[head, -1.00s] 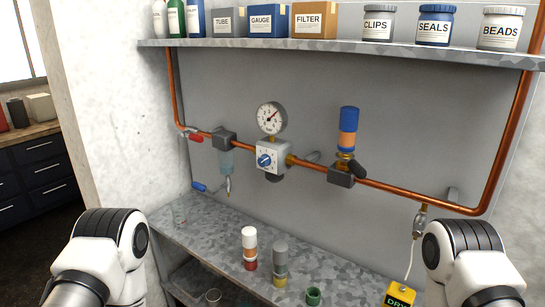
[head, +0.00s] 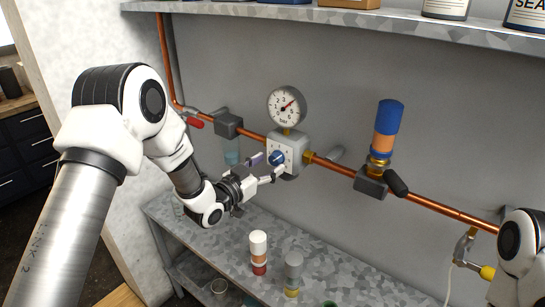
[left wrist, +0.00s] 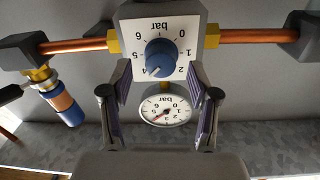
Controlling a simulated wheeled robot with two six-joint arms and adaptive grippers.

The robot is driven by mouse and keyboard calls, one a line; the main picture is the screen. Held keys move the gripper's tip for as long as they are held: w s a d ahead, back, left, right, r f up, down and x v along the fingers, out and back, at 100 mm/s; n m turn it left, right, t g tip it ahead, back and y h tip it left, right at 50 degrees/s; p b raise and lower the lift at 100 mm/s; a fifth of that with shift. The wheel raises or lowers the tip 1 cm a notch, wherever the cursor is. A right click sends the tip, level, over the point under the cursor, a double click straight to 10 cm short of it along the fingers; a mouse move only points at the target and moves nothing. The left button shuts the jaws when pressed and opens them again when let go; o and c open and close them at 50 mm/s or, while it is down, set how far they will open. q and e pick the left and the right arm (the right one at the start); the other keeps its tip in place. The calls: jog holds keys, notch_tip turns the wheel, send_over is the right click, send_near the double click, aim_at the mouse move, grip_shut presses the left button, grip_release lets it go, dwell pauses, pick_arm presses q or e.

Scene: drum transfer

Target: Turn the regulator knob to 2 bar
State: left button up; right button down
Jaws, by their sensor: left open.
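The regulator (head: 290,150) is a pale block on the copper pipe, with a blue knob (head: 277,157) on its front. In the left wrist view the picture is upside down, and the knob (left wrist: 160,57) sits on a white dial plate marked 0 to 6 bar. Its pale mark points to the lower left there, around 3 to 4. The round gauge (head: 287,105) above has a red needle pointing up and right, roughly near 4. My left gripper (head: 266,168) is open, its fingers to either side of the knob with gaps showing.
A blue and orange canister (head: 388,132) and a dark-handled valve (head: 372,182) stand to the right on the pipe. A red-handled valve (head: 194,122) is at left. Small containers (head: 259,252) stand on the metal bench (head: 325,270). A shelf (head: 330,18) runs above.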

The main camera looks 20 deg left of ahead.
pick_arm(q)
jog(key=shift+x, duration=1.1)
jog(key=shift+s+a, duration=0.1)
jog(key=shift+s, duration=0.1)
jog(key=shift+s+r, duration=0.1)
jog(key=shift+c, duration=1.1)
grip_shut()
pick_arm(e)
jog(key=shift+a+r, duration=0.1)
jog(key=shift+r, duration=0.3)
jog(key=shift+f, duration=0.1)
